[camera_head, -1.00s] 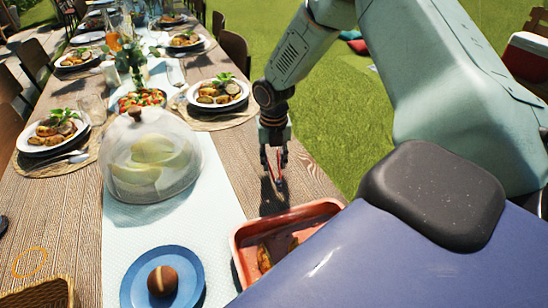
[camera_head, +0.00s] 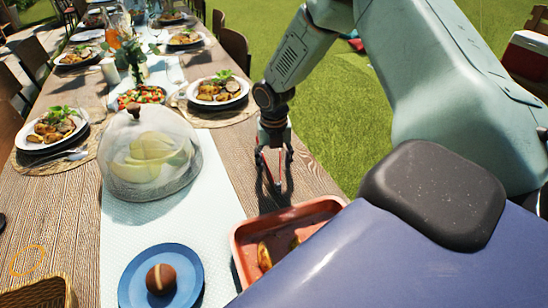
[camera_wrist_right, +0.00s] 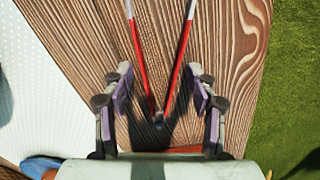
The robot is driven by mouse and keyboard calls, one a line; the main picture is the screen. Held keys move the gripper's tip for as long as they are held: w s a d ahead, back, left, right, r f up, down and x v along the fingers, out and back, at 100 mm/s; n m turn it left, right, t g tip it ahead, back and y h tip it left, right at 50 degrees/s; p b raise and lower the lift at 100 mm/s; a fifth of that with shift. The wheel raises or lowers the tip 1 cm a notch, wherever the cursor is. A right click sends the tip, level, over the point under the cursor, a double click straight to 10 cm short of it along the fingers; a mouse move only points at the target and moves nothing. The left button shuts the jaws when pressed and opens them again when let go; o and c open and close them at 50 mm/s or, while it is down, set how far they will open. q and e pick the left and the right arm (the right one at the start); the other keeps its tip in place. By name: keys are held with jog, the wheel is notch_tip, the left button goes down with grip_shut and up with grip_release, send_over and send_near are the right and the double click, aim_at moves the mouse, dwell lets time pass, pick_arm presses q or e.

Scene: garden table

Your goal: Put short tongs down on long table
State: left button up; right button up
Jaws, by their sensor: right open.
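The short tongs (camera_wrist_right: 137,50) have two red arms with pale tips, spread in a V from a dark joint in the right wrist view. In the head view the tongs (camera_head: 268,172) are a thin red line at the right gripper, over the long table (camera_head: 228,150). My right gripper (camera_head: 274,156) points down near the table's right edge. In the right wrist view my right gripper (camera_wrist_right: 160,92) is open, its fingers on both sides of the tongs with gaps to them. The tongs appear to lie on the wood; exact contact is hard to see. My left gripper is out of view.
A red tray (camera_head: 240,250) with food stands just nearer than the gripper. A mesh-domed dish (camera_head: 150,160), a blue plate (camera_head: 135,292) and a plate of food (camera_head: 218,90) stand to the left and behind. Grass (camera_head: 340,140) lies beyond the right edge.

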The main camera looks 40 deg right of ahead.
notch_tip(320, 180, up, 12)
jog(key=shift+s+a, duration=0.25)
jog(key=shift+s, duration=0.05)
dwell(0.3)
